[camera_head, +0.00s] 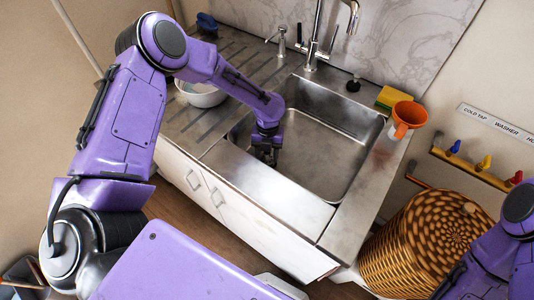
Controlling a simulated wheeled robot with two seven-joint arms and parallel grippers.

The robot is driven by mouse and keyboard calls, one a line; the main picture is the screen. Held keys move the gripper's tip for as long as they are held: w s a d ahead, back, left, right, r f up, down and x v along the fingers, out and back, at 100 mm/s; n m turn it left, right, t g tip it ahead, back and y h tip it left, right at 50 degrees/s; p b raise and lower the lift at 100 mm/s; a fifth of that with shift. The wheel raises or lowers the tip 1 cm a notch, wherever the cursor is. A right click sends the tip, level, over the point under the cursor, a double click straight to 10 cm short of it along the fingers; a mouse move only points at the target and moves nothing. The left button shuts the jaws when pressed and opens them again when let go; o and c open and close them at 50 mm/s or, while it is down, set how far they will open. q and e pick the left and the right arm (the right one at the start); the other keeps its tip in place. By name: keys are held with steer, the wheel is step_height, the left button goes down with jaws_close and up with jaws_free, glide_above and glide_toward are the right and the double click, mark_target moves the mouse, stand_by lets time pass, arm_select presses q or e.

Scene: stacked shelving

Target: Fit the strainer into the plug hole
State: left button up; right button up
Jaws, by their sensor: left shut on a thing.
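My left gripper (266,156) reaches down into the left end of the steel sink basin (325,150). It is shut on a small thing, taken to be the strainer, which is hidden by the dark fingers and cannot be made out. No plug hole shows in the visible part of the basin floor; the gripper and forearm cover the basin's left end. Whether the gripper touches the floor cannot be told. My right arm shows at the lower right, but its gripper is out of view.
A tap (316,45) and soap dispenser (282,41) stand behind the basin. A small black item (353,84), a yellow-green sponge (392,97) and an orange funnel (407,116) are on the rim. A white bowl (203,96) sits on the drainer. A wicker basket (425,245) stands right.

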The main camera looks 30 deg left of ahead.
stand_by(0.3)
arm_select(q)
steer(key=shift+f, duration=0.5)
steer(key=o, duration=1.1)
step_height(320, 180, up, 10)
steer(key=w+b, duration=0.1)
steer(key=shift+w+a+r+b, duration=0.2)
steer(key=shift+w+a+b, duration=0.05)
steer(key=shift+a+b, duration=0.1)
